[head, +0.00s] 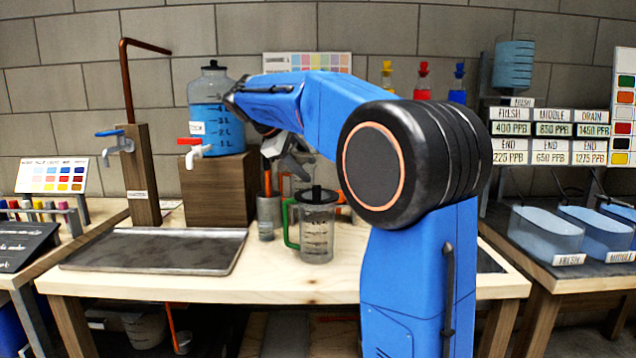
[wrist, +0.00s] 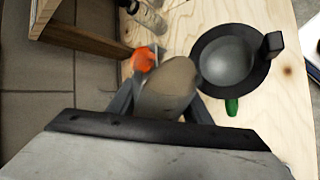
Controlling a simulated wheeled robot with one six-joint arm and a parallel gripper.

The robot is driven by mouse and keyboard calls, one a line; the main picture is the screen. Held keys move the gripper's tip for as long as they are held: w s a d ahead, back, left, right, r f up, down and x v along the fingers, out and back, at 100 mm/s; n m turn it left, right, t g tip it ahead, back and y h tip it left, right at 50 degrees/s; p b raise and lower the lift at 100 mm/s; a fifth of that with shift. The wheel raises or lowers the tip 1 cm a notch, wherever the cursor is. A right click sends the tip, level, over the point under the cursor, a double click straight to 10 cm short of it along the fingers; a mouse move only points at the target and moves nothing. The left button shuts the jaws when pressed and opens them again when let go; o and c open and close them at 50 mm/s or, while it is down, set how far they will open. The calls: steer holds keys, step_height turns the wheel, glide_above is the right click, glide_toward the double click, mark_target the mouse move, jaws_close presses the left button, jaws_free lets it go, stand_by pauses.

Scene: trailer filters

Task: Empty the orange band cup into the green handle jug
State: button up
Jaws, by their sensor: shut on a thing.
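The green handle jug (head: 317,240) stands upright on the wooden table, its green handle to the left. In the wrist view its dark round rim (wrist: 206,43) and part of the green handle (wrist: 232,107) show to the right of the held cup. My gripper (head: 287,158) is above and a little left of the jug. It is shut on a grey-brown cup (wrist: 166,88), seen between the fingers close to the jug's rim. I cannot make out the cup's orange band or its contents.
A metal holder (head: 268,215) stands left of the jug. An orange object (wrist: 145,59) shows beside the held cup. A tray (head: 155,251) lies left, before a wooden block (head: 215,190) bearing a blue-filled tank (head: 215,115). The table front is clear.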

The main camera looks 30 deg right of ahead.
steer(key=shift+w+r+m+t, duration=0.25)
steer(key=shift+r+m+t, duration=0.2)
steer(key=shift+t, duration=0.35)
stand_by(0.9)
